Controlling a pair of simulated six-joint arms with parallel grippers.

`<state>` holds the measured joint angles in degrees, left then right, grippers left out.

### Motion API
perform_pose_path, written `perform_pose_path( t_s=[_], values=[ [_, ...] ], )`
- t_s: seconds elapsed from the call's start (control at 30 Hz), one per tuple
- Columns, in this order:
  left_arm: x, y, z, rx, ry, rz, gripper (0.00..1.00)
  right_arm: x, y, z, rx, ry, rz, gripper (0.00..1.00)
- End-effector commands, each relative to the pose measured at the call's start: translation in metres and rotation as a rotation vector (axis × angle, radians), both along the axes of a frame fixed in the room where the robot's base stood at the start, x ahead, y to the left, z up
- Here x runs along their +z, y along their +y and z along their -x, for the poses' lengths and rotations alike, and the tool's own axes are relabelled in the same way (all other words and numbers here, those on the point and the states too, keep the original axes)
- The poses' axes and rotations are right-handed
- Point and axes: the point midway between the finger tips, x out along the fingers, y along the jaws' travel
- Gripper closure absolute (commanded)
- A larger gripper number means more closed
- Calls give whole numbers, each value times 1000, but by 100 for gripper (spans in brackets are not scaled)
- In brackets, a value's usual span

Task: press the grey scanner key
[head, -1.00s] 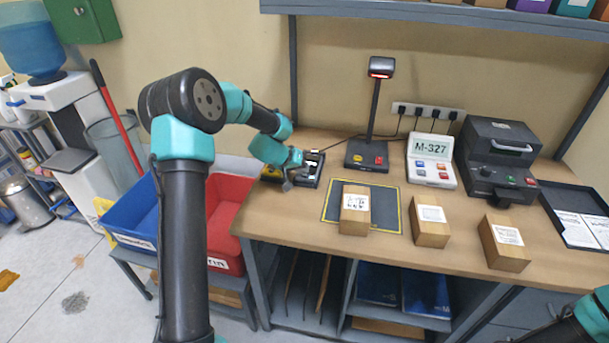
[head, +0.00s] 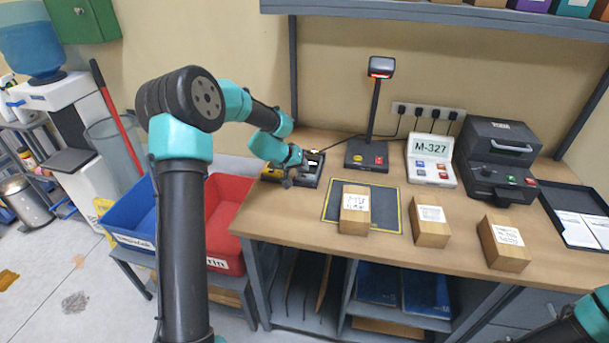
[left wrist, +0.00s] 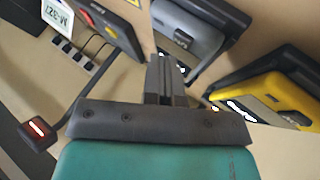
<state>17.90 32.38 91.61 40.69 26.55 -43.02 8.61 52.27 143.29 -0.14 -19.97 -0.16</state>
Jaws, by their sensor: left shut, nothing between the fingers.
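My left gripper (head: 287,183) is shut and empty, low over the back left of the bench, at the handheld devices. In the left wrist view its closed fingers (left wrist: 168,72) point at a grey handheld scanner (left wrist: 190,38). A yellow handheld device (left wrist: 268,97) lies to the right of the fingers in that view, and it also shows in the head view (head: 270,173). The gripper partly hides these devices in the head view. I cannot make out the grey scanner's key, nor whether the fingertips touch the scanner. My right gripper is out of view.
A scanner stand (head: 367,155) with yellow and red buttons stands to the right, beside an M-327 display (head: 431,160) and a dark printer (head: 495,160). Cardboard boxes sit in front, one on a dark mat (head: 389,210). Blue (head: 133,212) and red (head: 222,210) bins flank the bench's left edge.

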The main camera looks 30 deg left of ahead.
Motion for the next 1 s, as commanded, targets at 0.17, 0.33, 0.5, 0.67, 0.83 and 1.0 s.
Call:
perform_pose_path(
  t_s=[0.17,0.33,0.5,0.67,0.83,1.0],
  values=[
    [11,0,0,-1,-3,-2,100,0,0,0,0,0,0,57],
    [24,0,0,-1,-2,-1,100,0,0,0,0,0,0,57],
    [38,0,0,0,-2,-1,100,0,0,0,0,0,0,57],
    [50,0,0,-2,-2,-1,100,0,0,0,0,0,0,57],
    [59,0,0,-1,-2,0,100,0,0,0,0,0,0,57],
    [60,0,0,-1,0,-1,100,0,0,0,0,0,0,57]
  ],
)
